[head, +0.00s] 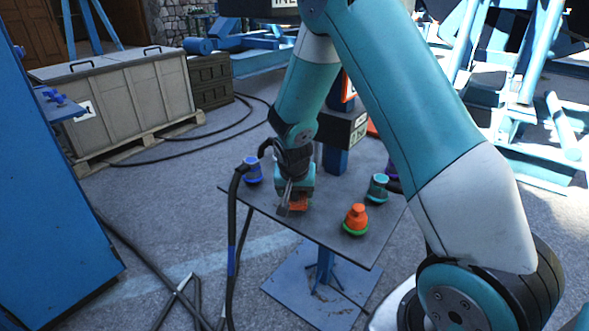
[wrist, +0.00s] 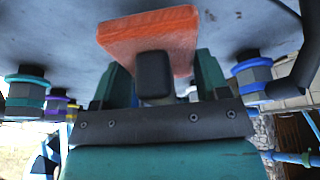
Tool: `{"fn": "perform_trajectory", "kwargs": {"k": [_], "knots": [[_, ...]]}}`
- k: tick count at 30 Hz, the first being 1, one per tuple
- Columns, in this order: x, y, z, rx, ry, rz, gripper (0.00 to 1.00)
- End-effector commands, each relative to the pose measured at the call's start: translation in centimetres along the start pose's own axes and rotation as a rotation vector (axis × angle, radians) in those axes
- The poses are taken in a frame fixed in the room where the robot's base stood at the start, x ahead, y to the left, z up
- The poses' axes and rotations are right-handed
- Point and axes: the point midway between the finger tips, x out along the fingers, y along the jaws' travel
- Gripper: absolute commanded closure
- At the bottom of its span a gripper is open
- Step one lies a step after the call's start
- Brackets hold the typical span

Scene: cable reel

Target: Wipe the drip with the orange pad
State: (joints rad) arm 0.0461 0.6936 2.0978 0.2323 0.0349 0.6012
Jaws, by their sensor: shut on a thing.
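The orange pad (head: 299,204) is low over the grey table top (head: 320,222), under my gripper (head: 290,192). In the wrist view my gripper (wrist: 158,80) is shut on the black handle of the orange pad (wrist: 150,36), with a finger on each side. The pad's broad face is turned to the table top (wrist: 60,35). I cannot tell whether it touches. I see no drip in either view; the pad and my arm hide part of the table.
On the table stand a blue fitting (head: 252,170) at the left, an orange and green fitting (head: 355,219) at the front right and a teal one (head: 377,188) behind it. A black cable (head: 232,215) hangs over the left edge. Bare table lies in front of the pad.

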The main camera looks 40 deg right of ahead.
Motion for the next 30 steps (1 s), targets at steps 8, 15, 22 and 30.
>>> {"fn": "perform_trajectory", "kwargs": {"k": [8, 15, 22, 30], "knots": [[-2.8, 0.0, -1.2, 0.001, 0.002, -0.001, 0.64], [-4.4, 0.0, -1.9, 0.0, 0.002, -0.001, 0.64], [-4.4, 0.0, -1.8, -0.001, 0.002, -0.001, 0.64], [-4.4, -0.1, -1.8, -0.001, 0.002, -0.001, 0.64]]}}
